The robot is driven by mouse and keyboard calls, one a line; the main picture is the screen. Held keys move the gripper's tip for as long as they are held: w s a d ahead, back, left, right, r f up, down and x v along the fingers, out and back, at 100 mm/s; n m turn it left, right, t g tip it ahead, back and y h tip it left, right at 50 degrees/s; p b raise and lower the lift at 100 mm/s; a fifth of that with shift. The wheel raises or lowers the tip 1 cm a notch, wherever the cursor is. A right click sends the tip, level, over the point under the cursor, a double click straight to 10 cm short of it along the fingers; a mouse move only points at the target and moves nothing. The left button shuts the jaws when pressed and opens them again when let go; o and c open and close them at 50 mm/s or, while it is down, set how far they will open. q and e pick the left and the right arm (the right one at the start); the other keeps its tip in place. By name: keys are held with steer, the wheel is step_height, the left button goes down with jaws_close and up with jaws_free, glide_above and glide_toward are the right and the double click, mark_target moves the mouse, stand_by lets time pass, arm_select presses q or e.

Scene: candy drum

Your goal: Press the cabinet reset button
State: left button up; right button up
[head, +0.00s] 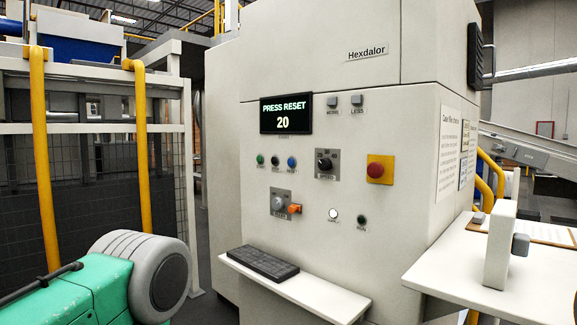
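The pale cabinet (340,120) stands in the middle of the head view. Its dark display (286,114) reads "PRESS RESET" and "20". Below the display is a row of three small buttons: green (260,159), black (275,161) and blue (292,162). Their labels are too small to read surely. A white round button (333,215) and a dark green button (361,220) sit lower on the panel. A red mushroom button (376,169) sits on a yellow plate. Neither of my grippers is in view, and nothing touches the panel.
A black keyboard (262,263) lies on a shelf (320,300) jutting from the cabinet. A white side table (450,270) at right bears a white upright block (497,250). A green body with a grey ridged roller (150,270) fills the lower left, before a mesh fence (70,160).

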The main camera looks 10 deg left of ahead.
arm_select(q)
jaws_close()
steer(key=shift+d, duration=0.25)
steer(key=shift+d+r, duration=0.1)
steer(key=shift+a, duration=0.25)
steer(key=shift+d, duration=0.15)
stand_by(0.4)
